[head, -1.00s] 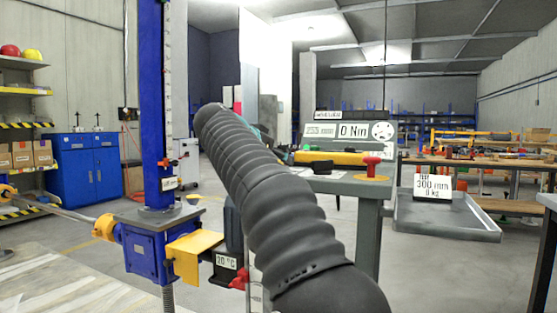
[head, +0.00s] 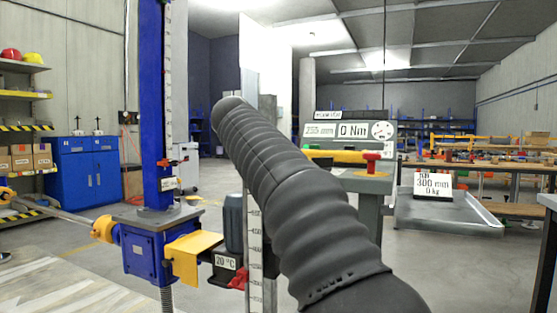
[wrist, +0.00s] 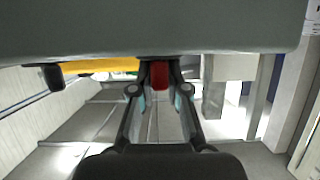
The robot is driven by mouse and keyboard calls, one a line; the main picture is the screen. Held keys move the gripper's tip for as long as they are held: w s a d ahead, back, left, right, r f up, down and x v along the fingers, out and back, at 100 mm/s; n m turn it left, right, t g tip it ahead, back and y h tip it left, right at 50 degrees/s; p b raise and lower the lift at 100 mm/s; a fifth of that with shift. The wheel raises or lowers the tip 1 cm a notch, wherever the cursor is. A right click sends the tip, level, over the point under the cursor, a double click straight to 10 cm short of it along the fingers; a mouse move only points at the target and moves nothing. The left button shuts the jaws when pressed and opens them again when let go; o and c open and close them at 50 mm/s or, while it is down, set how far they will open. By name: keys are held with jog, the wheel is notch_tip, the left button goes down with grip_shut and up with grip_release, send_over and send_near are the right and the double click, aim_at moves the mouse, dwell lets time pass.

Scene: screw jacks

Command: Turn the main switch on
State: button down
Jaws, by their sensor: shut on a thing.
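In the wrist view my gripper (wrist: 160,88) has its two fingers on either side of a red part (wrist: 160,74), shut on it. The red part sits at the edge of a broad grey surface (wrist: 150,30). I cannot tell for sure whether this is the main switch. In the head view my ribbed arm covers the middle, and the gripper is hidden behind it.
A display console reading 0 Nm (head: 352,130) stands on the bench behind a yellow bar (head: 335,153). A blue screw jack (head: 145,250) with a tall column stands at left. A grey tray (head: 445,218) with a 300 mm sign is at right. Open floor lies between.

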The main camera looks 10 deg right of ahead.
jog(key=c, duration=1.2)
grip_release()
jog(key=shift+o, duration=0.2)
jog(key=v, duration=1.2)
